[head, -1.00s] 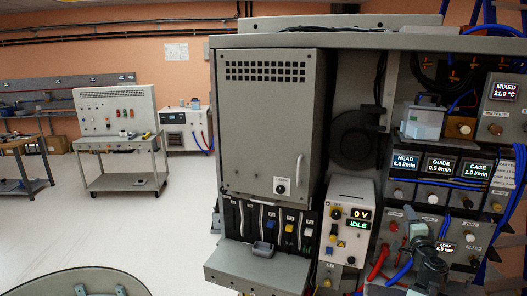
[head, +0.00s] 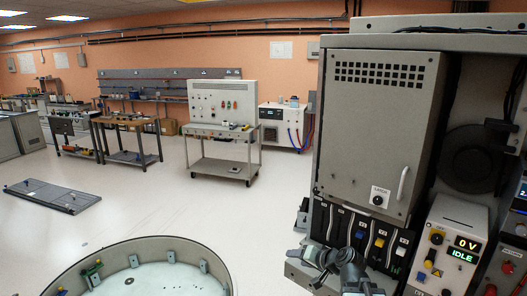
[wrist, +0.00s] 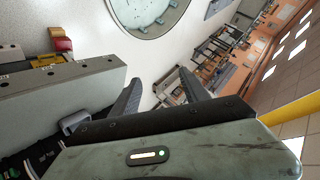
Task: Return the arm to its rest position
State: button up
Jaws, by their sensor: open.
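My gripper (head: 308,257) shows low in the head view, in front of the left part of the grey cabinet (head: 380,120). In the wrist view my gripper (wrist: 158,88) has its two dark fingers spread apart with nothing between them. Floor and distant furniture show beyond the fingers. My arm is folded low, at the bottom of the head view; its lower links are cut off by the picture edge.
A ledge (wrist: 50,95) of the cabinet lies close on the left in the wrist view. A round, low-walled pit (head: 140,280) is at the bottom left of the head view. A wheeled cart (head: 222,150) stands behind. A dark floor panel (head: 52,196) lies left. Open floor lies between.

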jog(key=s+a+f+n+g+h, duration=0.25)
jog(key=s+a+f+g, duration=0.25)
jog(key=s+f, duration=0.25)
jog(key=s+d+f+g+h, duration=0.2)
jog(key=s+d+g+h, duration=0.1)
jog(key=s+d, duration=0.5)
jog(key=shift+s+d+f+n+g, duration=0.3)
jog(key=shift+f+n+g, duration=0.05)
jog(key=shift+g, duration=0.25)
jog(key=shift+h, duration=0.25)
jog(key=c, duration=0.4)
jog(key=shift+d, duration=0.1)
